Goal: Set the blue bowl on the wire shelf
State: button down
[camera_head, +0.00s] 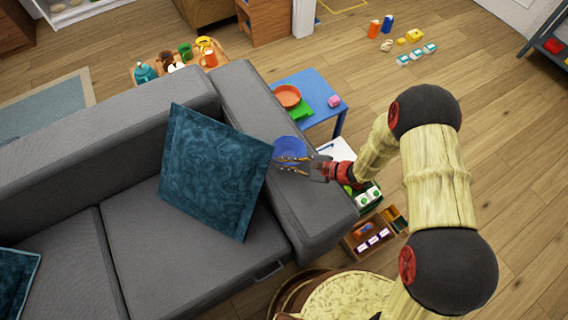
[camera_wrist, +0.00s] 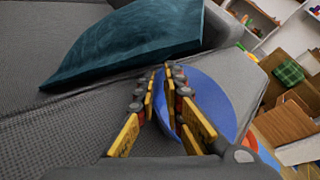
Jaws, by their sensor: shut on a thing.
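The blue bowl (camera_head: 290,147) is at the inner side of the grey sofa's right arm, held in my gripper (camera_head: 284,164). In the wrist view the blue bowl (camera_wrist: 215,97) shows tilted, with its wall between the yellow finger pads of my gripper (camera_wrist: 166,78). The fingers hide part of the bowl. A dark-framed rack (camera_head: 545,48) at the right edge of the head view may be the wire shelf; it is cut off and I cannot tell for sure. A red thing is on it.
The grey sofa (camera_head: 60,170) with a teal cushion (camera_head: 215,170) lies beside the gripper. A blue table (camera_head: 318,84) holds an orange bowl (camera_head: 287,96). Trays of small items (camera_head: 372,238) stand below my arm. Several small things lie on the floor behind; the wood floor at right is mostly clear.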

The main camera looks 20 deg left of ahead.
jog(key=c, duration=1.9)
grip_release()
jog(key=shift+p+v, duration=1.7)
jog(key=shift+v, duration=4.35)
